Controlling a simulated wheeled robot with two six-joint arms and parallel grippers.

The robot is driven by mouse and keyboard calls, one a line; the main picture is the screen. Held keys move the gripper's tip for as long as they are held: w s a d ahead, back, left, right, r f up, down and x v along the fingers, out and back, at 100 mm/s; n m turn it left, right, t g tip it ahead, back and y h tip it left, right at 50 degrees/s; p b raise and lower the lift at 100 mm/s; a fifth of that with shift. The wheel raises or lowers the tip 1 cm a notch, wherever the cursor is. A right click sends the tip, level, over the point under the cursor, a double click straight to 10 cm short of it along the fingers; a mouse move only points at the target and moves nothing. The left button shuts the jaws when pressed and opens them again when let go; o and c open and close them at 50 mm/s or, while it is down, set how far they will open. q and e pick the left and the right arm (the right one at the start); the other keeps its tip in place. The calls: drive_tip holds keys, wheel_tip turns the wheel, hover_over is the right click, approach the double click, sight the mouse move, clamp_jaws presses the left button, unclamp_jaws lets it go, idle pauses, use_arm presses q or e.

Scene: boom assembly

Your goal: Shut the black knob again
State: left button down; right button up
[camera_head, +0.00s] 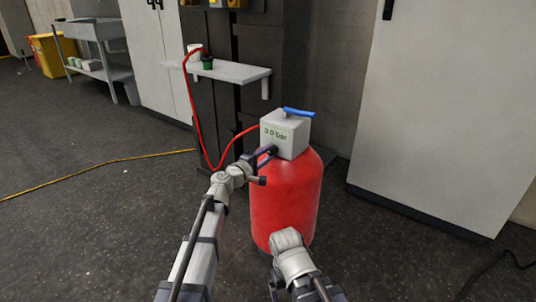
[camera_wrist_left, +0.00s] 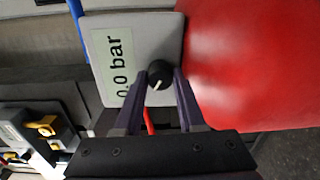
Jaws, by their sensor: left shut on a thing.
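The black knob (camera_wrist_left: 159,75) is on the face of a grey box, beside the display that reads 0.0 bar (camera_wrist_left: 118,62). The grey box (camera_head: 287,145) sits on top of a red tank (camera_head: 285,205). My left gripper (camera_head: 268,152) is at the knob in the head view. In the left wrist view its two fingers (camera_wrist_left: 160,88) are on both sides of the knob and shut on it. A pale line marks the knob's face. My right arm shows at the bottom of the head view, but its fingertips are not visible.
A blue lever (camera_head: 299,112) is on top of the box. A red hose (camera_head: 193,110) runs from the box to a small wall shelf (camera_head: 228,70) with a green-and-white fitting. A pale cabinet (camera_head: 450,110) stands at right. Open floor lies at left.

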use_arm(q)
drive_tip(key=n, duration=1.1)
drive_tip(key=shift+f+n+h+b, duration=0.1)
drive_tip(key=shift+n+h+b, duration=0.2)
drive_tip(key=shift+n, duration=1.7)
drive_tip(key=c, duration=0.5)
unclamp_jaws()
drive_tip(key=shift+s+a, duration=0.1)
drive_tip(key=v, duration=0.7)
drive_tip(key=shift+s+a, duration=0.2)
drive_tip(key=shift+s, duration=0.05)
